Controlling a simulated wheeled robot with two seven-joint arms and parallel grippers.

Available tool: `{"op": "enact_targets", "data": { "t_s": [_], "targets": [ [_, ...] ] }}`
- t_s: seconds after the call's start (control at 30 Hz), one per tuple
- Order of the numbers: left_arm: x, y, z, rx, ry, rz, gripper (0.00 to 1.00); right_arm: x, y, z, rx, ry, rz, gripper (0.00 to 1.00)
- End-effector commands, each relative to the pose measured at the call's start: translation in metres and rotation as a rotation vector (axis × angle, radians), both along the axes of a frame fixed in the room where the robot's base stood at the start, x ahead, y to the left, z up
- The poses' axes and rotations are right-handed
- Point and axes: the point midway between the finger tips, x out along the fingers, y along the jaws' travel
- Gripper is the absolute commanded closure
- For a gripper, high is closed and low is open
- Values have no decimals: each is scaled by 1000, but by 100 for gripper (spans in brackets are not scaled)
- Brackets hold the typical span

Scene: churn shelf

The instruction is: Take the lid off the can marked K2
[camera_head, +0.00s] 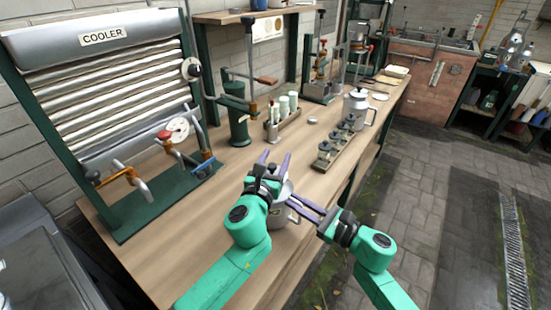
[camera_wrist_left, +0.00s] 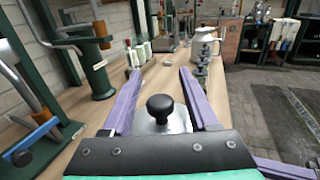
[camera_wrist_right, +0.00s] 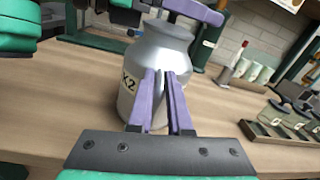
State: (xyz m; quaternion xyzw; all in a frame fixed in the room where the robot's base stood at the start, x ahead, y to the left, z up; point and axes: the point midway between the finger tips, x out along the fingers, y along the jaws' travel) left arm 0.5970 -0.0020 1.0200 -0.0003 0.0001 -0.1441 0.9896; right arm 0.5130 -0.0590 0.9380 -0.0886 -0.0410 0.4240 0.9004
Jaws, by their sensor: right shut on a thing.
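The can marked K2 (camera_wrist_right: 160,62) is a silvery metal can with a pale label (camera_wrist_right: 130,82); it stands upright on the wooden bench. In the head view the can (camera_head: 279,217) is partly hidden behind my grippers. Its lid (camera_wrist_left: 178,122) has a black knob (camera_wrist_left: 160,106), seen between the fingers of my left gripper (camera_wrist_left: 160,75). The left gripper (camera_head: 275,158) is open above the can, its fingers apart from the knob on both sides. My right gripper (camera_wrist_right: 164,75) is shut at the can's side, low from the right (camera_head: 290,199); the part it grips is hidden by the fingers.
A cooler (camera_head: 105,85) with taps stands at the left. Bare bench lies left of the can.

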Motion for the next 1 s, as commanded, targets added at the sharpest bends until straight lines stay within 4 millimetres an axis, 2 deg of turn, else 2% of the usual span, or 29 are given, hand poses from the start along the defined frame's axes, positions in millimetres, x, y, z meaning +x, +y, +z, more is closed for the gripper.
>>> {"op": "enact_targets", "data": {
  "t_s": [0.03,0.1,0.13,0.63,1.0],
  "targets": [
    [0,0,0,0,0,0,64,0,0,0,-1,-2,0,100],
    [0,0,0,0,0,0,90,0,0,0,-1,-2,0,100],
    [0,0,0,0,0,0,100,0,0,0,-1,-2,0,100],
    [0,0,1,0,0,0,100,0,0,0,-1,-2,1,100],
    [0,0,14,-1,-3,0,100,0,0,0,-1,-2,1,100]
  ]
}}
